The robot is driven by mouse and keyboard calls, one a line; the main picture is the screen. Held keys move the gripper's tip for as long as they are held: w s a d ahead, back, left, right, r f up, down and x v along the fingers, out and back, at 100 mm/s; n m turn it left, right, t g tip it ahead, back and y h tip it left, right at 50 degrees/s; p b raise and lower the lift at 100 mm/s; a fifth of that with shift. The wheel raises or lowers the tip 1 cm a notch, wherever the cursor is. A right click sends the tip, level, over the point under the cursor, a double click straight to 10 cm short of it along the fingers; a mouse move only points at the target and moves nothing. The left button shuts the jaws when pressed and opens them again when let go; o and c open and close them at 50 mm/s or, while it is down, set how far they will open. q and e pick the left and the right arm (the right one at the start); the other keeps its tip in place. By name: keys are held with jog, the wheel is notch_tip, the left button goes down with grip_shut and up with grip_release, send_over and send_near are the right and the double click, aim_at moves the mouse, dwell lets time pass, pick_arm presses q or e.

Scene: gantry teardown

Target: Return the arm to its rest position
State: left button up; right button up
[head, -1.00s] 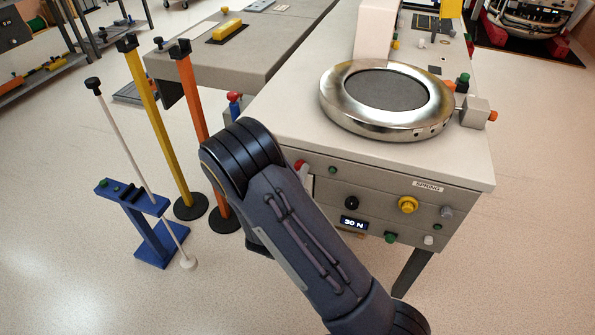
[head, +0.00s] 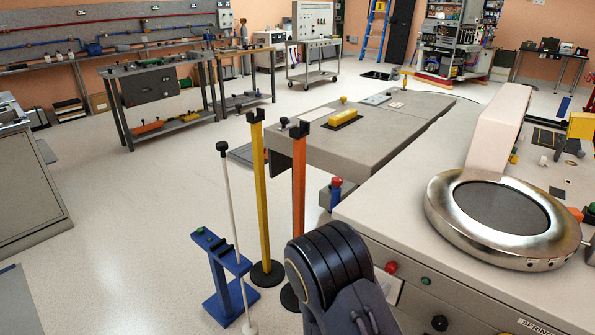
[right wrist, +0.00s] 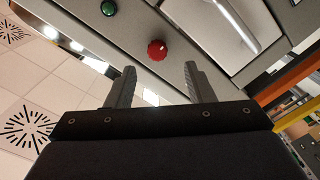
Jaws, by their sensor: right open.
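My right gripper (right wrist: 158,88) shows in the right wrist view with its two dark fingers apart and nothing between them. A red knob (right wrist: 157,50) and a green knob (right wrist: 109,8) on a grey panel (right wrist: 125,40) lie beyond the fingertips. In the head view one of my arms, with a dark rounded joint, rises from the bottom centre in front of the bench with the steel ring (head: 500,222). Its gripper is hidden there. My left gripper is not in view.
A grey table (head: 375,140) is behind. Open floor (head: 130,220) lies to the left.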

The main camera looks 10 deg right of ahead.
jog(key=s+a+r+m+g+y, duration=0.3)
jog(key=a+r+y, duration=0.55)
jog(key=y, duration=0.85)
jog(key=s+d+r+n+g, duration=0.1)
jog(key=s+r, duration=0.1)
jog(key=s, duration=0.8)
jog(key=s+d+r+n+g, duration=0.1)
jog(key=s+d+r+g, duration=0.1)
jog(key=s, duration=0.8)
notch_tip(320, 180, up, 15)
jog(key=s+p, duration=0.1)
jog(key=p, duration=1.4)
jog(key=shift+a, duration=0.15)
